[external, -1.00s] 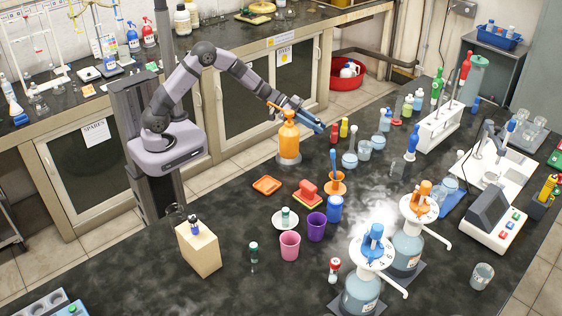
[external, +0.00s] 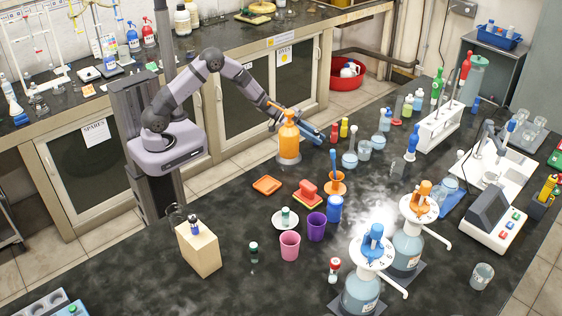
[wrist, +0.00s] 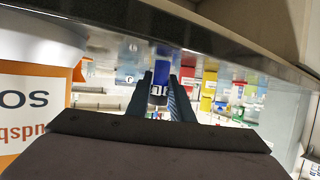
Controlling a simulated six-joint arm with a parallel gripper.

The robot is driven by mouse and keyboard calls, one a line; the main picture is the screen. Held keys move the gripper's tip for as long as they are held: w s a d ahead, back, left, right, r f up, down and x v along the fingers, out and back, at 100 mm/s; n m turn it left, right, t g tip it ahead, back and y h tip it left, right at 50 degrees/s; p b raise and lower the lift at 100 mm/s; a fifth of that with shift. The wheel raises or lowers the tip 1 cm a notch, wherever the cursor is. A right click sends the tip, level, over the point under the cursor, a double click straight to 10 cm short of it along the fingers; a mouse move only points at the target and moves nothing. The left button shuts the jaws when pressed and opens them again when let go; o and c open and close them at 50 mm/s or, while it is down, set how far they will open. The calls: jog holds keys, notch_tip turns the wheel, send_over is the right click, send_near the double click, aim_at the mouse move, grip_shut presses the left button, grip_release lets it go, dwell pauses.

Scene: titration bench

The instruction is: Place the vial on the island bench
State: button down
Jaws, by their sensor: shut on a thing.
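My gripper (external: 318,137) is low over the far edge of the dark island bench (external: 130,275), just behind and right of the orange bottle. In the wrist view its two dark fingers (wrist: 161,82) are shut on a small vial (wrist: 158,90) with blue and a pale label showing between them. The external view does not show the vial clearly, nor whether it touches the bench top. Another small dark vial (external: 194,220) stands on a wooden block at the front left.
The orange bottle (external: 289,137) stands close beside my gripper and fills the left of the wrist view (wrist: 30,105). An orange tray (external: 267,185) lies nearer. The bench's left part is largely clear.

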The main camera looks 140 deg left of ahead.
jog(key=shift+f, duration=0.1)
jog(key=c, duration=1.6)
grip_release()
jog(key=shift+o, duration=0.2)
jog(key=shift+s, duration=0.1)
jog(key=v, duration=1.2)
jog(key=shift+r+b, duration=0.2)
jog(key=shift+b, duration=0.25)
